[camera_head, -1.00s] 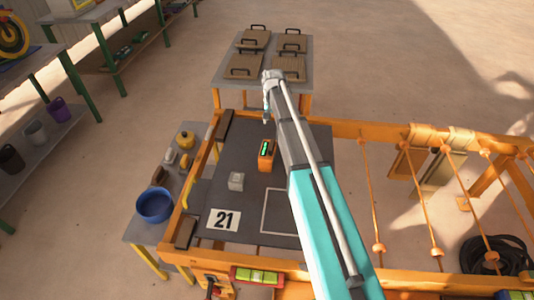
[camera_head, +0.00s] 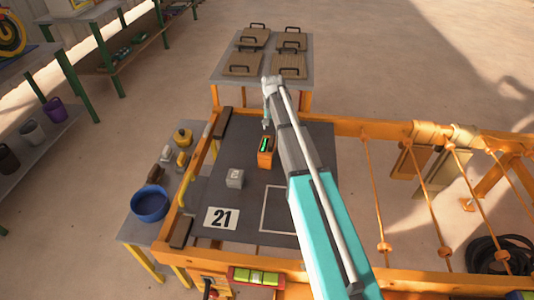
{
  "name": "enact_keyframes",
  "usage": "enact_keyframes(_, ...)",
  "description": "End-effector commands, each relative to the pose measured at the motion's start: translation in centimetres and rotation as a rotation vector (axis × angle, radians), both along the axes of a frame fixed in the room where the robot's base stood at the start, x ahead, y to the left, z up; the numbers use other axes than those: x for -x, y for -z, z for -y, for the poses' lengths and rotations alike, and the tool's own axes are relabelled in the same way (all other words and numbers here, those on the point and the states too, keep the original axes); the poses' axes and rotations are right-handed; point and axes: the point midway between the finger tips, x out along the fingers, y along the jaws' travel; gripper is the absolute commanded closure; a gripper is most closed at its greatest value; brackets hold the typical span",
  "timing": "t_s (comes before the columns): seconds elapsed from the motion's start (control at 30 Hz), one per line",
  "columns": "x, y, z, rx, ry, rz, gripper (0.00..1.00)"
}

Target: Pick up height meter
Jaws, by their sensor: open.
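An orange device with a green display, which looks like the height meter (camera_head: 265,158), stands upright on the dark press table (camera_head: 215,195). My arm reaches over the table from the lower right. My gripper (camera_head: 266,127) hangs from the arm's far end, just above and behind the height meter in the picture. It is open and small in view. Whether its fingertips touch the meter cannot be told.
A blue bowl (camera_head: 150,204) stands on the side table at left. Handled boards lie on a back table (camera_head: 292,82). Orange rails (camera_head: 350,130) edge the table.

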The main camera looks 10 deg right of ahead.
Motion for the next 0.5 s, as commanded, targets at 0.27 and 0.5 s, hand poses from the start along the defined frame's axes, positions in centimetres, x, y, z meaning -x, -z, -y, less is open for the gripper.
enact_keyframes(0.27,0.0,2.4,0.0,0.000,-0.001,0.000,0.31)
enact_keyframes(0.5,0.0,3.0,-0.1,0.000,-0.001,0.000,0.31)
